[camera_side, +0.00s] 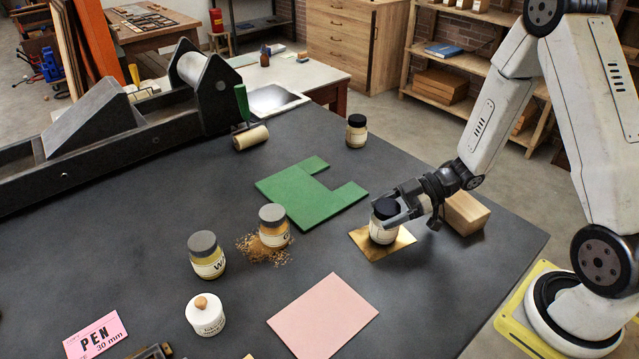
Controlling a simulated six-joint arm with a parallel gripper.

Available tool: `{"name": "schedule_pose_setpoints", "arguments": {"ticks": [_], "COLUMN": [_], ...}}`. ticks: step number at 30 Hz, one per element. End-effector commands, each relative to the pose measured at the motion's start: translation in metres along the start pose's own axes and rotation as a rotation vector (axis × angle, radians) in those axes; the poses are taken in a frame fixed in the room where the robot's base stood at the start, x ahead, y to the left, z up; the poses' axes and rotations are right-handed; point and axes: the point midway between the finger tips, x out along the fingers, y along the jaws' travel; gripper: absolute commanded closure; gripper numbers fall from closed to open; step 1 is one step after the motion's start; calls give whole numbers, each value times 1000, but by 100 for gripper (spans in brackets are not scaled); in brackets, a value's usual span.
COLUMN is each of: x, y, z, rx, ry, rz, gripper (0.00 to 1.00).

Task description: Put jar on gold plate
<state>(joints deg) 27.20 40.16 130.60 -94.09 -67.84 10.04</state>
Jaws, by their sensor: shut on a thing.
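A jar (381,232) with a dark lid and a pale label stands upright over the gold plate (401,243). My gripper (386,209) is shut on this jar near its lid, reaching in from the right. The jar's base appears within the plate's outline; I cannot tell whether it touches the plate or hangs just above it. The fingers hide part of the jar's upper body, and the jar hides the middle of the plate.
A wooden block (465,213) stands close right of my gripper. A green plate (306,196) lies behind left, a pink sheet (323,316) in front.

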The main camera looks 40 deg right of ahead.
Motion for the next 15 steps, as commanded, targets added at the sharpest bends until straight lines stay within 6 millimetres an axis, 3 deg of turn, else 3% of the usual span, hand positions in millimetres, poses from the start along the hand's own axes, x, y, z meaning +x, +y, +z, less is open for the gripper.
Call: {"name": "schedule_pose_setpoints", "arguments": {"ticks": [13,14,15], "x": [1,2,1], "y": [0,0,0], "z": [3,4,3], "rx": [0,1,0], "ry": [1,0,0], "rz": [0,0,0], "gripper": [100,21,9]}}
